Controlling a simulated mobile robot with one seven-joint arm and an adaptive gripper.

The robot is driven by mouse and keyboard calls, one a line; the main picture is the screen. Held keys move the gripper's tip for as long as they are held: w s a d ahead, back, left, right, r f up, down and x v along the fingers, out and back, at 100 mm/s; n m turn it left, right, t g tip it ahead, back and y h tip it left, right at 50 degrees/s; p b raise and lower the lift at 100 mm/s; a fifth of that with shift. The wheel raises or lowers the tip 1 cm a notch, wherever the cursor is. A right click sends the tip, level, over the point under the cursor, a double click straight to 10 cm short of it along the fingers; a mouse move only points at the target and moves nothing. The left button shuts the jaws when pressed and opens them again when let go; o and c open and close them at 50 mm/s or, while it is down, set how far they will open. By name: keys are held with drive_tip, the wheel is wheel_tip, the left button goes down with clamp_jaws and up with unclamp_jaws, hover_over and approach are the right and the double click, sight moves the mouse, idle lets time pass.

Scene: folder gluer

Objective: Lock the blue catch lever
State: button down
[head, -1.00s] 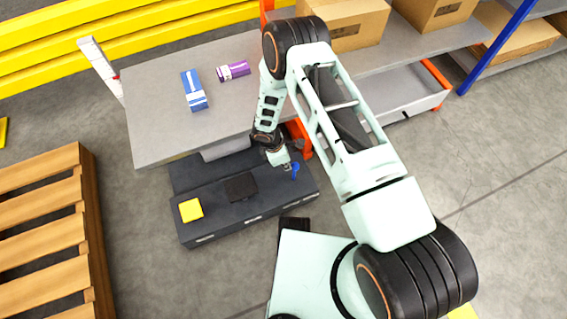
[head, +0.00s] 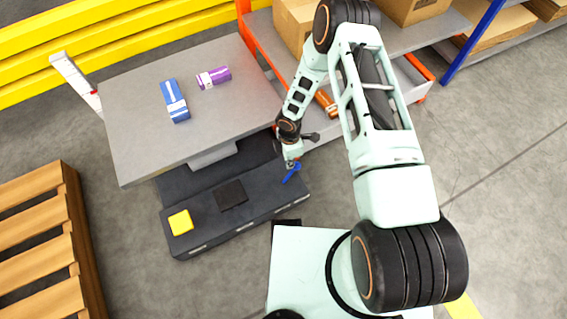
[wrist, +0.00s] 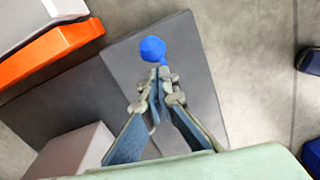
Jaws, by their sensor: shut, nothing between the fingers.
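The blue catch lever (head: 291,173) stands at the right end of the dark grey machine base (head: 245,222). In the head view it looks like a short slanted bar. In the wrist view its round blue knob (wrist: 152,49) shows just beyond my fingertips. My gripper (head: 291,163) is at the lever's upper end in the head view. In the wrist view my gripper (wrist: 158,84) has its fingertips together with nothing held, close to the knob. I cannot tell whether they touch the lever, and its lower part is partly hidden behind the fingers.
On the base are a yellow block (head: 180,222) and a black pad (head: 230,194). Behind it a grey table (head: 140,110) carries a blue box (head: 174,100) and a purple box (head: 214,77). Open floor (head: 480,160) is at right.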

drive_tip(key=shift+w+d+f+b, duration=0.15)
drive_tip(key=shift+w+d, duration=0.15)
drive_tip(key=shift+d, duration=0.2)
drive_tip(key=shift+w+d+f+b, duration=0.15)
drive_tip(key=shift+w+d, duration=0.15)
drive_tip(key=shift+d, duration=0.15)
drive_tip(key=shift+w+d, duration=0.1)
drive_tip(key=shift+d, duration=0.1)
drive_tip(key=shift+r, duration=0.15)
